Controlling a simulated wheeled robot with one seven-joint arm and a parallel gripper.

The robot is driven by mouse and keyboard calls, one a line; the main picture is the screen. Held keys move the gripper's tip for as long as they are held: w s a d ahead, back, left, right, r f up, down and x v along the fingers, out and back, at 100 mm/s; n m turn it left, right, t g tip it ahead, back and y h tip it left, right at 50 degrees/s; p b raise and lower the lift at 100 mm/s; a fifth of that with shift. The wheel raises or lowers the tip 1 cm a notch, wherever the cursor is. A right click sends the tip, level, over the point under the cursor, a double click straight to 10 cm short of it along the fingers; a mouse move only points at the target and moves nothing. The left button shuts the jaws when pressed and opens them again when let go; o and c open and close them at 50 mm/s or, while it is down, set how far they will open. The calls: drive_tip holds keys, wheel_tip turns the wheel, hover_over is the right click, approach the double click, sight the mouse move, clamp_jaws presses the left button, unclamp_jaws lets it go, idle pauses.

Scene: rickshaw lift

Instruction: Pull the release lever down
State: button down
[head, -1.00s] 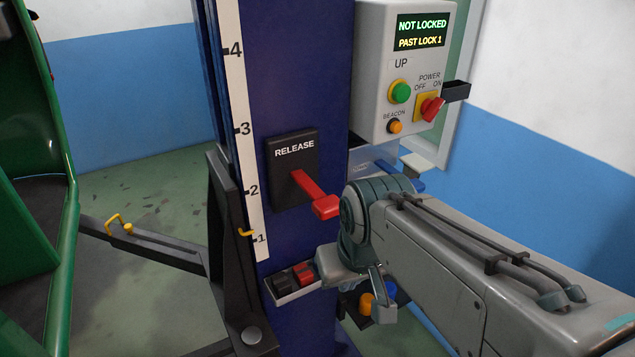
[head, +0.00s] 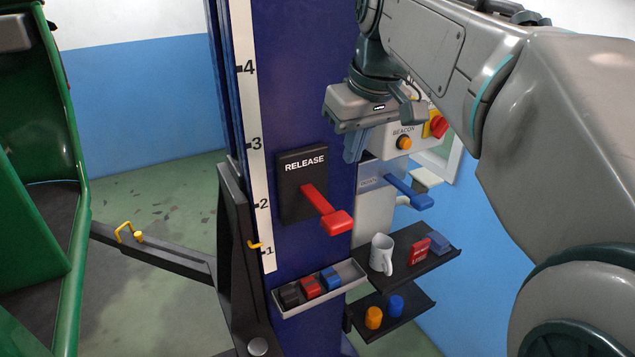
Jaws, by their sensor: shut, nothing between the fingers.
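The release lever (head: 325,207) is red with a block-shaped grip. It sticks out from a black plate (head: 289,206) marked RELEASE on the blue column (head: 310,110). In the picture it slopes down to the right. My gripper (head: 352,155) is above and slightly right of the lever's grip, apart from it. Its short fingers point down and are shut, with nothing seen between them. My arm hides most of the control box, including its display.
A blue lever (head: 410,192) is on a grey panel right of the column. A shelf (head: 425,265) holds a white mug (head: 381,254) and small blocks; a tray (head: 290,310) with coloured pieces is below the release lever. A green vehicle body (head: 65,290) stands at the left.

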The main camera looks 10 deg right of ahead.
drive_tip(key=shift+f, duration=0.1)
drive_tip(key=p, duration=0.2)
approach(337, 218)
drive_tip(key=x, duration=0.5)
drive_tip(key=shift+w, duration=0.2)
drive_tip(key=shift+f, duration=0.75)
drive_tip(key=shift+b, duration=0.3)
